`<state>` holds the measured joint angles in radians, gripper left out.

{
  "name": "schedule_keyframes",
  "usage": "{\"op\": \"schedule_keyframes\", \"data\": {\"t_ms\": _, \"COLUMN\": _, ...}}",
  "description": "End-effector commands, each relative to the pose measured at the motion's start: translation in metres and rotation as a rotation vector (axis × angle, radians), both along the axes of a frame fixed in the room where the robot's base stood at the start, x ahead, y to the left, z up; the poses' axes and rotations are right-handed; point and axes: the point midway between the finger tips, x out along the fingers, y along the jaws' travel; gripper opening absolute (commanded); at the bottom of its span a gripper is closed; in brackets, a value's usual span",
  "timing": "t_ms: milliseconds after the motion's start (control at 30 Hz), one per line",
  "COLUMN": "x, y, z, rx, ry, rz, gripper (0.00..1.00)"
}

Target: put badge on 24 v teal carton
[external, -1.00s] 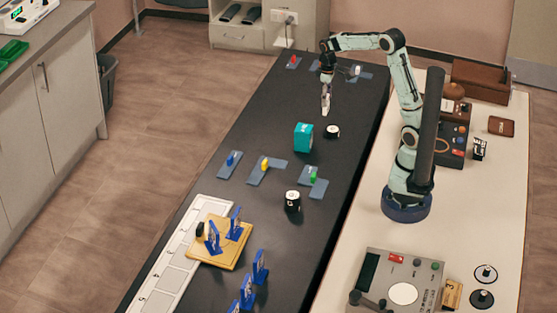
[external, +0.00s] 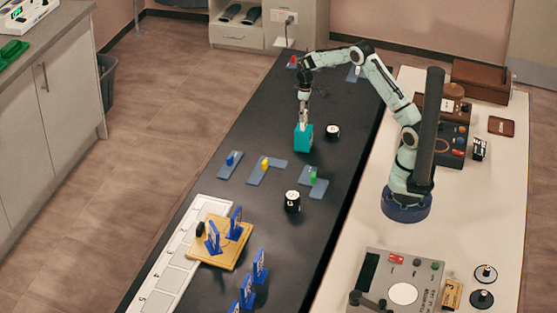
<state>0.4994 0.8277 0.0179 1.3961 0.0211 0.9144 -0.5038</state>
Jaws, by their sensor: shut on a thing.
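The teal carton (external: 303,138) stands on the dark bench top, left of a black-and-white cylinder (external: 333,132). My gripper (external: 303,121) points down directly over the carton. It is shut on a small pale badge, which is hard to make out between the fingers at this size. The lower end of the gripper and badge meets the carton's top edge in this view; I cannot tell whether they touch it.
Coloured pegs on grey-blue plates, including a yellow one (external: 264,164), lie nearer the camera. A wooden board (external: 222,256) holds blue stands. The bench immediately left of the carton is clear.

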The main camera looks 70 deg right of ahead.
Motion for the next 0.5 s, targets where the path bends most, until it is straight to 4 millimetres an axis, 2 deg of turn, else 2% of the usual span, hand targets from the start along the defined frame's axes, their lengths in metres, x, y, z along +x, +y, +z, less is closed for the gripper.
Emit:
{"op": "schedule_keyframes", "data": {"t_ms": 200, "x": -0.0002, "y": 0.0001, "z": -0.0031, "rx": 0.0, "ry": 0.001, "rz": 0.0, "gripper": 0.21}}
{"op": "schedule_keyframes", "data": {"t_ms": 233, "x": -0.0001, "y": 0.0, "z": -0.003, "rx": 0.0, "ry": 0.0, "rz": 0.0, "gripper": 0.55}}
{"op": "schedule_keyframes", "data": {"t_ms": 300, "x": -0.0001, "y": 0.0, "z": -0.0028, "rx": 0.0, "ry": 0.0, "rz": 0.0, "gripper": 0.75}}
{"op": "schedule_keyframes", "data": {"t_ms": 500, "x": -0.0001, "y": 0.0001, "z": -0.0027, "rx": 0.0, "ry": 0.0, "rz": 0.0, "gripper": 0.75}}
